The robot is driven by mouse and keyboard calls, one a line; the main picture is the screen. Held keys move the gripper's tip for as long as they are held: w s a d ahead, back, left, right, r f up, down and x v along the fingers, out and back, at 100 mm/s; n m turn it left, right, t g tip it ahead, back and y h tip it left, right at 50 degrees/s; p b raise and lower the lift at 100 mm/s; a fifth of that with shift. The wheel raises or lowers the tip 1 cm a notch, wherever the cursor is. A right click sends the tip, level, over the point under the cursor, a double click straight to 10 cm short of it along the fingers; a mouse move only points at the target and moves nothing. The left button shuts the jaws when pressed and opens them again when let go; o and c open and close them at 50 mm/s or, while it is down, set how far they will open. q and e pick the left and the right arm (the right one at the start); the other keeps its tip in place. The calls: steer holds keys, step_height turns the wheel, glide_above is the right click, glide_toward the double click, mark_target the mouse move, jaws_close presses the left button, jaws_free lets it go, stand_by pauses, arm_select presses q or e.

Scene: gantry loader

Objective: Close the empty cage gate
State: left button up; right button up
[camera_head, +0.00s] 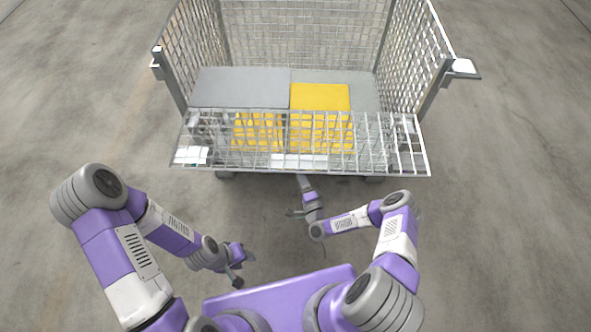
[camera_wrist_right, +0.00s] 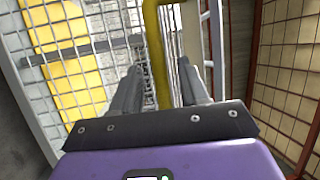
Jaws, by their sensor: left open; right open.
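The wire-mesh cage (camera_head: 224,35) stands ahead in the head view. Its low front mesh gate (camera_head: 420,160) is folded outward and leans towards me. The cage is not empty: grey boxes (camera_head: 240,85) and yellow boxes (camera_head: 320,97) show inside and through the mesh. My right gripper (camera_head: 303,181) is open just below the gate's front edge, near its middle. In the right wrist view its fingers (camera_wrist_right: 160,72) stand apart on either side of a yellow bar (camera_wrist_right: 155,40), with mesh close by; contact cannot be told. My left gripper (camera_head: 237,267) is open and empty, low near my body.
A small bracket (camera_head: 463,67) sticks out from the cage's right front post, and a fitting (camera_head: 157,62) sits on the left post. The concrete floor (camera_head: 510,200) is clear on both sides. A brownish mesh panel (camera_wrist_right: 285,75) shows at the right in the wrist view.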

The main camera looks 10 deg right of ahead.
steer(key=shift+b+x, duration=0.35)
steer(key=shift+x, duration=1.55)
jaws_close()
